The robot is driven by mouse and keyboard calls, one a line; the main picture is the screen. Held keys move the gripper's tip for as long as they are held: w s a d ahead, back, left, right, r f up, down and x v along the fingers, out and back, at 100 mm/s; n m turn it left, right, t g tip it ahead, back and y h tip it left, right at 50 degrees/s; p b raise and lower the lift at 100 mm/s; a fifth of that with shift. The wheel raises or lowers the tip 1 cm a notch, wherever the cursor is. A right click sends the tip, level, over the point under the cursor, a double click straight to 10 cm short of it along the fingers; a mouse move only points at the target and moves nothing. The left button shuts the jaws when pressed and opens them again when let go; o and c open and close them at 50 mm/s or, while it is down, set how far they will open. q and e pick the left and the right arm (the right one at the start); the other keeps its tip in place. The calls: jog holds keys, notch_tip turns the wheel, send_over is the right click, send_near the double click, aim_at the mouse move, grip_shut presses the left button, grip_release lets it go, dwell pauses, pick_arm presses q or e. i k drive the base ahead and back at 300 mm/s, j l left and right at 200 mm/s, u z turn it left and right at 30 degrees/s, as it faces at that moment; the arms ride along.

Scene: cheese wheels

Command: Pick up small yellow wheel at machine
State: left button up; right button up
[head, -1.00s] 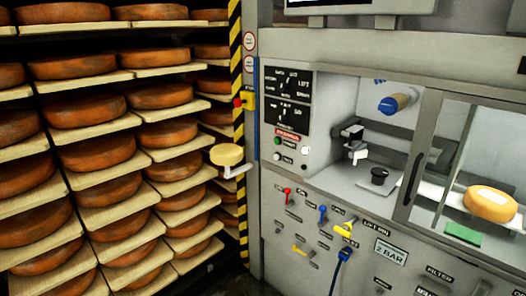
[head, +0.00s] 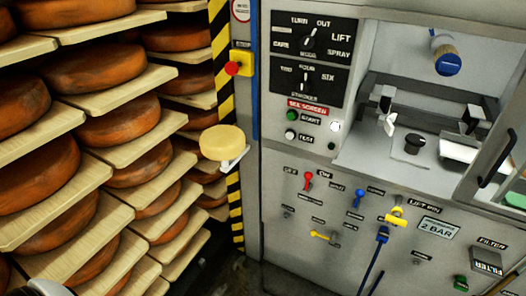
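A small pale yellow wheel (head: 222,142) sits at the left edge of the machine (head: 262,190), in the middle of the head view. It rests on a small white holder (head: 234,161) that shows under its right side. No fingers of either gripper can be made out, and nothing touches the small wheel. A pale piece at the bottom left corner may be part of my arm.
Shelves with several large orange-brown wheels (head: 98,66) on wooden boards (head: 132,75) fill the left. A yellow-black striped post (head: 222,66) stands behind the small wheel. The machine front has knobs, levers and an open bay with a black knob (head: 414,143).

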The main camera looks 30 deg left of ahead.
aim_at(221, 142)
jog(key=j, duration=0.65)
jog(key=i+j, duration=0.15)
jog(key=j, duration=0.5)
